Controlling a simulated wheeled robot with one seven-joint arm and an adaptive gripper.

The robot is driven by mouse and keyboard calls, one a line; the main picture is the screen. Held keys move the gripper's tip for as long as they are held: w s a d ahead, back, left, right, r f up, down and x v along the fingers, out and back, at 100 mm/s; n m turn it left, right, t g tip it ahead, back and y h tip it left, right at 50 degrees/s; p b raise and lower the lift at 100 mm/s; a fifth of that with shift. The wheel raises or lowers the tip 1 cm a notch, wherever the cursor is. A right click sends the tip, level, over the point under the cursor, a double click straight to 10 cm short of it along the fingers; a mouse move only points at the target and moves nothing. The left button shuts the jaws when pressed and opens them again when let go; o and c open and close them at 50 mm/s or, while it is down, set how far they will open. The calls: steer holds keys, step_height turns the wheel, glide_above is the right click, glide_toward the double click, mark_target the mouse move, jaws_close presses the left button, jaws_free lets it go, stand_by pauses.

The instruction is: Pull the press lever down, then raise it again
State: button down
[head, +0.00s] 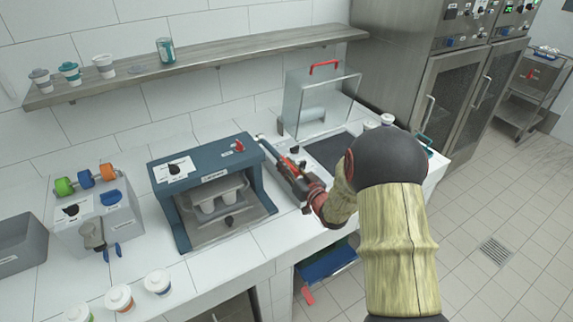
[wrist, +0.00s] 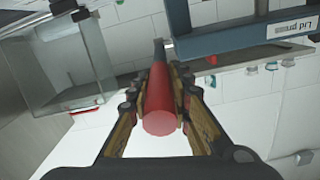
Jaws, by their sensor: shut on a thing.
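The lid press (head: 205,180) is a dark blue frame on the white counter in the head view. Its blue frame also shows at the top right of the wrist view (wrist: 250,38), with a label. A tray with white cups (head: 215,193) sits inside the press. The press lever is a red round handle (wrist: 159,105) on a grey rod beside the press's right side. My gripper (head: 285,170) is shut on the red handle; the handle lies between both fingers in the wrist view (wrist: 160,88). My fingers partly hide the lever in the head view.
A clear box with a red handle (head: 325,68) stands open to the right of the press. A grey dispenser with coloured knobs (head: 95,220) stands to the left. Lidded cups (head: 158,282) line the front edge. A shelf (head: 215,65) runs along the wall behind.

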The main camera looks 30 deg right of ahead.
steer(key=r+g+p, duration=0.1)
steer(key=r+p, duration=0.1)
steer(key=p, duration=0.1)
steer(key=r+g+p, duration=0.1)
steer(key=r+p, duration=0.1)
steer(key=p, duration=0.1)
steer(key=w+r+g+p, duration=0.1)
steer(key=r+p, duration=0.1)
steer(key=p, duration=0.1)
steer(key=shift+w+r, duration=0.1)
steer(key=shift+r, duration=0.1)
steer(key=r+p, duration=0.1)
steer(key=p, duration=0.1)
steer(key=w+r+g+p, duration=0.1)
steer(key=p, duration=0.1)
steer(key=r+g+p, duration=0.1)
steer(key=p, duration=0.2)
steer(key=shift+w, duration=0.25)
steer(key=w+r+g+p, duration=0.1)
steer(key=p, duration=0.3)
steer(key=shift+r, duration=0.2)
steer(key=shift+w+r+p, duration=0.15)
steer(key=shift+w+p, duration=0.05)
steer(key=shift+p, duration=0.2)
steer(key=c, duration=1.8)
jaws_free()
steer(key=shift+o, duration=0.9)
steer(key=v, duration=1.2)
steer(key=shift+a, duration=0.15)
